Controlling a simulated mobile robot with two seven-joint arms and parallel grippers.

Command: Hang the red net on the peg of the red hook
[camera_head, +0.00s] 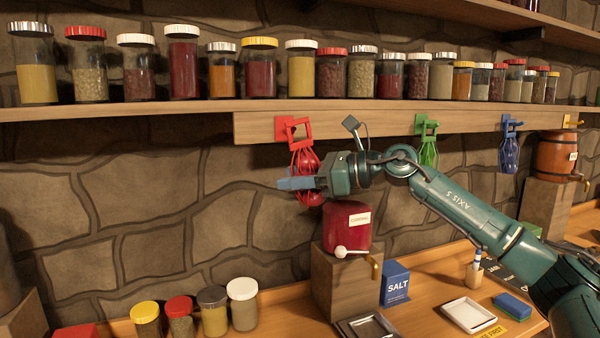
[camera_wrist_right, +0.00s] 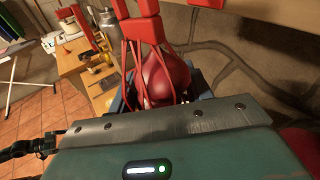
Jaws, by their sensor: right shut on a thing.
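The red hook (camera_head: 283,130) is fixed to the wooden rail under the shelf. The red net (camera_head: 306,161), with a dark red round thing inside, is directly below it. Its red loop (camera_head: 302,127) is up at the hook; I cannot tell whether it is around the peg or only in front of it. My right gripper (camera_head: 298,184) is shut on the lower part of the net. In the right wrist view the net (camera_wrist_right: 166,72) bulges between the blue fingers, with its red straps rising to the top edge. My left gripper is not in view.
A red cordial jar (camera_head: 345,230) stands on a wooden block (camera_head: 345,285) just under my gripper. A green net (camera_head: 428,150) and a blue net (camera_head: 509,150) hang to the right. Jars line the shelf (camera_head: 130,110) above. The wall left of the hook is clear.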

